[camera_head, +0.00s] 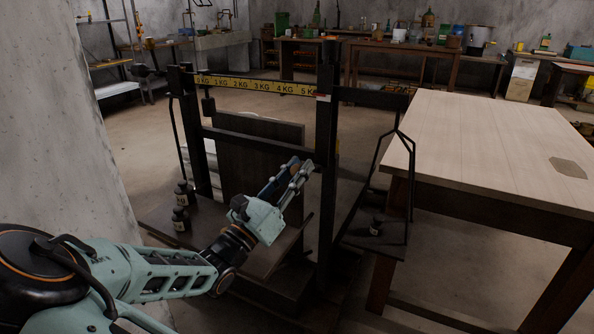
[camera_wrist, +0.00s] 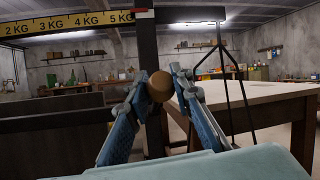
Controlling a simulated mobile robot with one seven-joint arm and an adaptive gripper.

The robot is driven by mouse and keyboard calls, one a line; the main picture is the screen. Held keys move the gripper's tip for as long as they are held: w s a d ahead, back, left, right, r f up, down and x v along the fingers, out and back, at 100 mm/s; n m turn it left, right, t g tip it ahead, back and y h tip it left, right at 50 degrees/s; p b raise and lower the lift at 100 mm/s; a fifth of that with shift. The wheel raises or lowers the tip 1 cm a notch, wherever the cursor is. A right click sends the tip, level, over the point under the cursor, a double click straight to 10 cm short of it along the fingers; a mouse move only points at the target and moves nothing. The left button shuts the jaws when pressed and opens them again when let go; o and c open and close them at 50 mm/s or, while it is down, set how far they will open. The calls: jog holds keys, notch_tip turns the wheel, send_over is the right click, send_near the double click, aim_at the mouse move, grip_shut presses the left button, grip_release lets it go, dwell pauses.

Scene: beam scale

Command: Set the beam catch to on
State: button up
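The beam scale's dark upright post (camera_head: 326,150) stands at the middle of the head view, with the yellow kilogram beam (camera_head: 255,86) running left from it. In the wrist view, a round brown knob (camera_wrist: 160,86) shows in front of the post (camera_wrist: 147,55), seemingly the beam catch's handle. My gripper (camera_head: 302,166) points at the post below the beam. Its two blue-grey fingers are apart, and in the wrist view the knob appears between the fingertips (camera_wrist: 158,82). I cannot tell whether either finger touches it. In the head view the knob is not distinguishable.
A light wooden table (camera_head: 490,140) stands close on the right. Small dark weights (camera_head: 180,218) sit on the scale's left platform, and another weight (camera_head: 375,227) is on the right pan. A concrete pillar (camera_head: 70,150) is at the left. Workbenches line the back.

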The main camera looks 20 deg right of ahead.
grip_shut()
jog(key=shift+r+p, duration=0.25)
jog(key=shift+p, duration=0.2)
